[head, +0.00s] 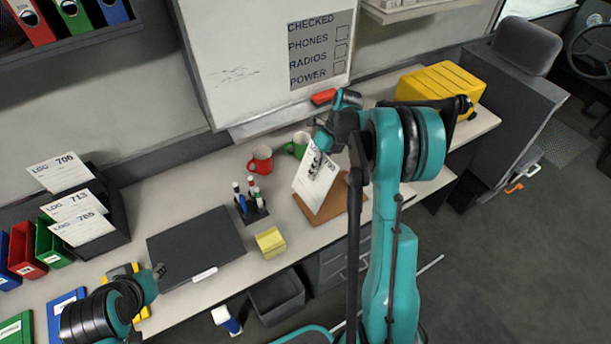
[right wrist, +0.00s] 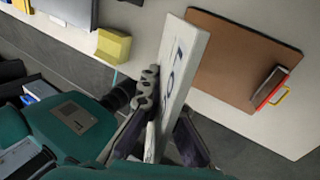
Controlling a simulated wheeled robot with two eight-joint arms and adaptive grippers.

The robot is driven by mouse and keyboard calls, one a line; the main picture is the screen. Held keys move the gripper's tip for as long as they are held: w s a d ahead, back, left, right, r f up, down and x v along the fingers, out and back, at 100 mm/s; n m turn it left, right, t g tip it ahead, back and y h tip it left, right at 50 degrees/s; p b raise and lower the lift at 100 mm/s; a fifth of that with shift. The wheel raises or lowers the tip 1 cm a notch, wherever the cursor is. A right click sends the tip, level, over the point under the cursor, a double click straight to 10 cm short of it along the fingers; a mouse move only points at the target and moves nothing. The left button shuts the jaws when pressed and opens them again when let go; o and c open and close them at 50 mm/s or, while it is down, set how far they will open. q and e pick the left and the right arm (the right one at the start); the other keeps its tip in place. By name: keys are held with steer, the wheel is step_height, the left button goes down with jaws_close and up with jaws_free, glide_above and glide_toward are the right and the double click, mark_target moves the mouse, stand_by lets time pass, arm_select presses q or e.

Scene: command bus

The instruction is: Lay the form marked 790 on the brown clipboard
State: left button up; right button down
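A white form (head: 315,185) is in my right gripper (head: 322,150), which is shut on its upper edge. The form stands tilted in front of the brown clipboard (head: 340,212); its number is partly covered and I cannot read it fully. In the right wrist view the form (right wrist: 182,75) is seen nearly edge-on between the fingers, beside the bare brown clipboard (right wrist: 235,60) with a red clip (right wrist: 270,88). I cannot tell whether the form touches the board. My left gripper (head: 158,271) is at the lower left by the dark laptop; its fingers are unclear.
A black rack (head: 112,215) holds forms marked 706, 713 and 765. A closed dark laptop (head: 195,246), a pen holder (head: 250,208), yellow notes (head: 270,242), a red mug (head: 261,159) and a green mug (head: 297,145) stand around on the desk.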

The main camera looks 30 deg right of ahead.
mark_target(318, 186)
steer(key=shift+m, duration=0.5)
steer(key=shift+f, duration=0.15)
steer(key=d+f+y+b, duration=0.1)
steer(key=f+b, duration=0.1)
steer(key=f, duration=0.1)
steer(key=f+y+b, duration=0.1)
steer(key=f+b, duration=0.2)
steer(key=d+f+b, duration=0.1)
steer(key=f+b, duration=0.1)
steer(key=f, duration=0.1)
steer(key=shift+w+d+y, duration=0.2)
steer(key=shift+d+y, duration=0.15)
steer(key=shift+y, duration=0.05)
steer(key=shift+b, duration=0.3)
steer(key=shift+r, duration=0.1)
steer(key=c, duration=1.6)
jaws_free()
steer(key=shift+c, duration=0.2)
steer(key=shift+d+r, duration=0.1)
